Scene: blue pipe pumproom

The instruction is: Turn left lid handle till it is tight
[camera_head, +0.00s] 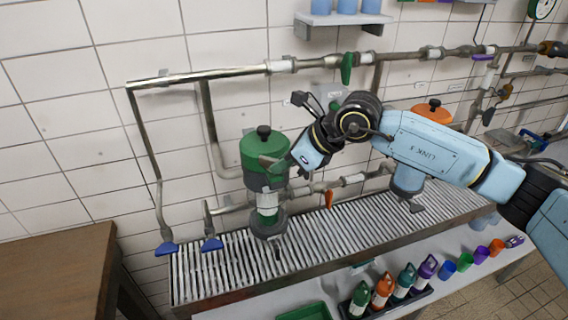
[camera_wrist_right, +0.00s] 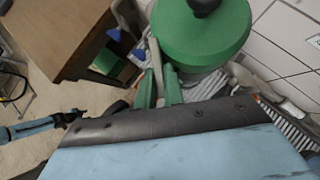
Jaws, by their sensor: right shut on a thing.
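The left lid (camera_head: 262,152) is green with a black knob (camera_head: 263,132) on top, and sits on a vessel above the slatted rack. It also fills the top of the right wrist view (camera_wrist_right: 200,38). My right gripper (camera_head: 272,164) is at the right side of the green lid, below the knob. In the wrist view its fingers (camera_wrist_right: 158,82) are close together beside the lid, shut on the lid handle. The held part is mostly hidden. My left gripper is not seen in the head view.
Pipes with a green valve handle (camera_head: 347,68) run along the tiled wall. An orange lid (camera_head: 432,112) is behind my right arm. A slatted rack (camera_head: 210,275) lies under the vessels. Several bottles (camera_head: 383,291) stand in front. A wooden table (camera_head: 55,265) is at left.

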